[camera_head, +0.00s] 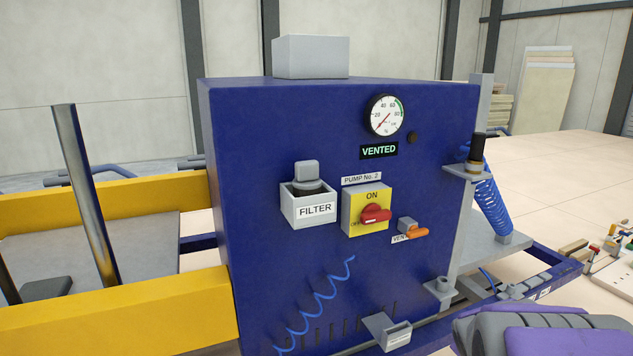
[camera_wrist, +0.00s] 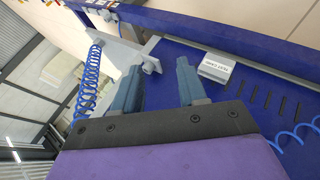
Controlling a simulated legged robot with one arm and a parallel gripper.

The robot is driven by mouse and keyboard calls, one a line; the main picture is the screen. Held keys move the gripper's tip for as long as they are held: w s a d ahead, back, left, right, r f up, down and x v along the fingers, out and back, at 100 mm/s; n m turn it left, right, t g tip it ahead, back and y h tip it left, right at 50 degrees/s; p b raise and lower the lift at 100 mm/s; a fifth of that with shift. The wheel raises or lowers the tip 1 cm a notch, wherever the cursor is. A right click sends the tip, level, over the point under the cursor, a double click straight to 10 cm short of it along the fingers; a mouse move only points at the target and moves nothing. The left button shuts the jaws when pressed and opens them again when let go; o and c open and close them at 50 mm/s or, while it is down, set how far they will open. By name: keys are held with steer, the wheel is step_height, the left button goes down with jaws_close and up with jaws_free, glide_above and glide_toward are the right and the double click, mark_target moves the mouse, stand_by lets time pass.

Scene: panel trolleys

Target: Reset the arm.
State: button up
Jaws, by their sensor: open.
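My gripper shows in the wrist view (camera_wrist: 160,88), with its two blue-grey fingers apart and nothing between them. It is in front of the lower part of the blue pump cabinet (camera_head: 250,200), near a small grey bracket (camera_wrist: 150,65) and a labelled grey holder (camera_wrist: 213,68). In the head view a purple and grey part of my arm (camera_head: 545,335) shows at the lower right; the fingers are out of that view. I cannot tell whether any finger touches the cabinet.
The cabinet carries a filter box (camera_head: 308,209), a red switch (camera_head: 376,214), an orange vent lever (camera_head: 417,232), a gauge (camera_head: 386,115) and a blue coiled hose (camera_head: 490,205). Yellow beams (camera_head: 130,315) stand at the left. Open floor (camera_head: 570,190) lies at the right.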

steer(key=s+a+f+m+g+y+b, duration=0.1)
steer(key=s+a+f+m+g+b, duration=0.1)
steer(key=s+a, duration=0.4)
steer(key=s+a+f+m+g+y+b, duration=0.2)
steer(key=s+a+f+g, duration=0.2)
steer(key=s, duration=1.1)
steer(key=s+a+f+m+g+y+b, duration=0.1)
steer(key=s+a+f+g+b, duration=0.2)
steer(key=s+a, duration=0.4)
steer(key=s+f, duration=0.1)
steer(key=s, duration=0.2)
steer(key=shift+s+a+f+m+y, duration=0.15)
steer(key=shift+a+f+m+y, duration=0.15)
steer(key=shift+a+f+m, duration=0.1)
